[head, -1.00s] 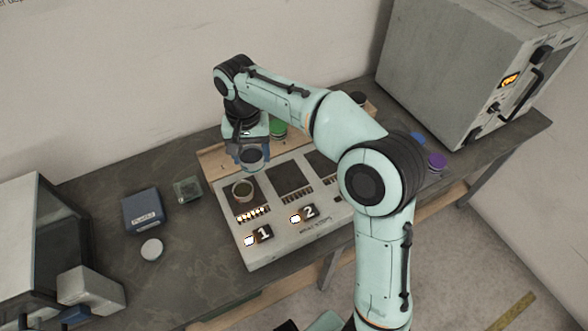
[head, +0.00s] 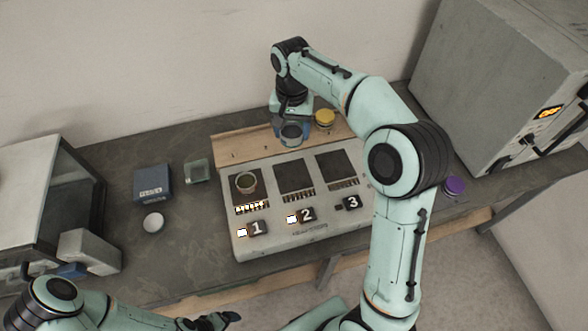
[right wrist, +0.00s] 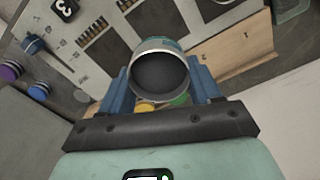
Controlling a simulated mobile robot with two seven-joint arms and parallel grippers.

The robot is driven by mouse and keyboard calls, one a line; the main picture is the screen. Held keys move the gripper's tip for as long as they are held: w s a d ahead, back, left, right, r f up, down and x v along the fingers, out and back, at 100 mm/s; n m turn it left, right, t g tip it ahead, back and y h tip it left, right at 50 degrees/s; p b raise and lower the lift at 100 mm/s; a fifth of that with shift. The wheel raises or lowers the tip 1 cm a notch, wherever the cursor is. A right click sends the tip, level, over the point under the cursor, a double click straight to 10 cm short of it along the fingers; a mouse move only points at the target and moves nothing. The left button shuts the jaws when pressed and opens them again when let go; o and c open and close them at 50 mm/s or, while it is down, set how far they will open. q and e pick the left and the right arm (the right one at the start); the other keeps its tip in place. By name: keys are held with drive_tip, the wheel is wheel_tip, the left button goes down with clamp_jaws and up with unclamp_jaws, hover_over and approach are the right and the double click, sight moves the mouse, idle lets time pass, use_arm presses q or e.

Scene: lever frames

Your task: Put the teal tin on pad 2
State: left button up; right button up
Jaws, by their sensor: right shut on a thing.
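The teal tin (right wrist: 160,45) is held between the blue fingers of my right gripper (right wrist: 162,85); its dark round end faces the wrist camera. In the head view my right gripper (head: 291,126) holds the tin (head: 291,137) just behind the panel's back edge, near the wooden strip. Pad 2 (head: 294,176) is a bare dark square in the middle of the grey panel (head: 300,240), in front of the tin. My left gripper (head: 212,321) is at the bottom edge, far from the panel; its fingers are too unclear to judge.
A yellow tin (head: 325,119) stands right of my right gripper.

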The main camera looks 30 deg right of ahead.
drive_tip(key=b, duration=0.1)
approach(293, 174)
use_arm(q)
drive_tip(key=shift+s+f+b, duration=0.3)
drive_tip(key=shift+s+f, duration=0.95)
drive_tip(key=shift+f, duration=0.1)
use_arm(e)
drive_tip(key=shift+w+f, duration=0.1)
drive_tip(key=shift+f, duration=3.1)
drive_tip(key=shift+f, duration=0.2)
drive_tip(key=o, duration=1.1)
